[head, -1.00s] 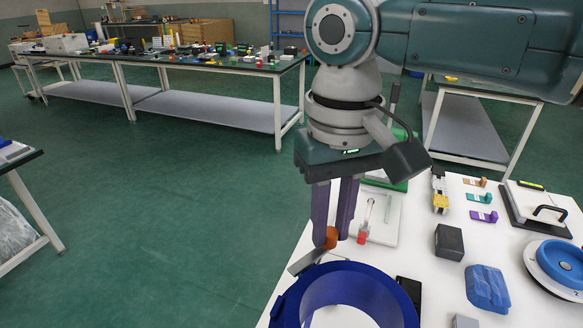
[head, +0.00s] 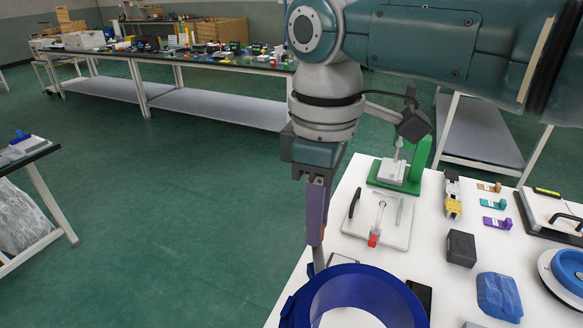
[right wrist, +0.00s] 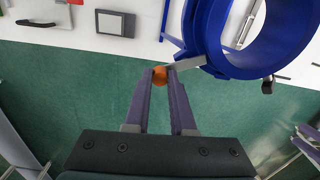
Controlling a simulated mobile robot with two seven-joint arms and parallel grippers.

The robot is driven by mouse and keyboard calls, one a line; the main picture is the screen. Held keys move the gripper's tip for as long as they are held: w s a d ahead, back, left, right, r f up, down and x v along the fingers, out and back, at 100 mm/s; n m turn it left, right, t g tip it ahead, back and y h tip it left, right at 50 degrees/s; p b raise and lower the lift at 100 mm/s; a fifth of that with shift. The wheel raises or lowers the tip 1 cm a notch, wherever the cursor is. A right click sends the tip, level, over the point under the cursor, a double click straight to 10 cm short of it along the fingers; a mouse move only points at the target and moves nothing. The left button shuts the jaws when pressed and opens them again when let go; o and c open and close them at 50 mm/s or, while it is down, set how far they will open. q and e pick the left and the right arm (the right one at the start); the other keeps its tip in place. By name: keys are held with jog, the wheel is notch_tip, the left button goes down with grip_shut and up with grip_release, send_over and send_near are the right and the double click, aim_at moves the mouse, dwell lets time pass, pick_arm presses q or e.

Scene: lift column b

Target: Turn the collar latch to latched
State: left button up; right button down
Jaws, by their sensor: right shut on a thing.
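The collar latch is a thick blue ring (head: 292,310) at the front left of the white table, cut off by the bottom edge of the head view. The ring also shows at the top right of the right wrist view (right wrist: 214,40). A flat grey lever (right wrist: 188,64) sticks out from it and ends in an orange knob (right wrist: 159,76). My right gripper (head: 317,243) is shut on the orange knob, its two purple fingers on either side in the wrist view (right wrist: 160,82). In the head view the fingers mostly hide the knob. My left gripper is not in view.
A green-based device (head: 418,165) stands behind. Green floor lies open to the left.

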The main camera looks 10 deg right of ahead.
jog(key=shift+a+n, duration=0.35)
jog(key=shift+n, duration=0.55)
jog(key=shift+a+n, duration=0.3)
jog(key=shift+n, duration=0.6)
jog(key=c, duration=0.8)
grip_release()
jog(key=shift+o, duration=0.2)
jog(key=shift+r, duration=0.1)
notch_tip(320, 180, up, 10)
